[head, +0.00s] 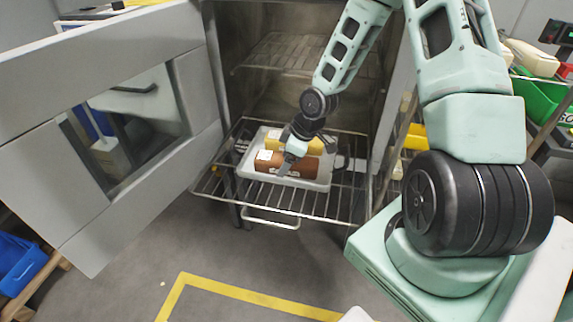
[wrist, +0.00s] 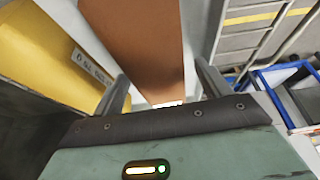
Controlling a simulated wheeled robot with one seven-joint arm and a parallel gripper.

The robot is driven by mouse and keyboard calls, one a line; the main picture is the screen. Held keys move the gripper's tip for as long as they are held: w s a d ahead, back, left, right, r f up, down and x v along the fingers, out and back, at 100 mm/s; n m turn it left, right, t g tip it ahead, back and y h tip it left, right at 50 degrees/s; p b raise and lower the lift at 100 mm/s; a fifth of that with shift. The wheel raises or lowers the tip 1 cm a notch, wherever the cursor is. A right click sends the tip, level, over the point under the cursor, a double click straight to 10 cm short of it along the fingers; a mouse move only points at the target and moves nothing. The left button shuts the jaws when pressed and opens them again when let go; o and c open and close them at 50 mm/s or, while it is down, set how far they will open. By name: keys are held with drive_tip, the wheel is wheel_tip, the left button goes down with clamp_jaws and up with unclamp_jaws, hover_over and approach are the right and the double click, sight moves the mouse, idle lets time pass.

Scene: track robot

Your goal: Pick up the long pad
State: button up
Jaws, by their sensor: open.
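A brown long block (head: 300,166), likely the long pad, lies in a white tray (head: 257,180) on the pulled-out wire rack. A yellow block (head: 310,146) with a label lies just behind it in the same tray. In the wrist view, my gripper's fingers (wrist: 163,88) are open, one on each side of the brown block (wrist: 145,40). The yellow block (wrist: 50,50) lies beside the left finger. I cannot tell whether either finger touches the brown block.
The oven-like cabinet's door (head: 110,130) stands open at the left. The wire rack (head: 345,200) sticks out of its opening. Blue bins (head: 18,265) stand at the lower left, a green bin (head: 540,100) at the right. The floor in front is clear.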

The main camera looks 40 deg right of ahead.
drive_tip(key=c, duration=1.1)
drive_tip(key=shift+r, duration=0.1)
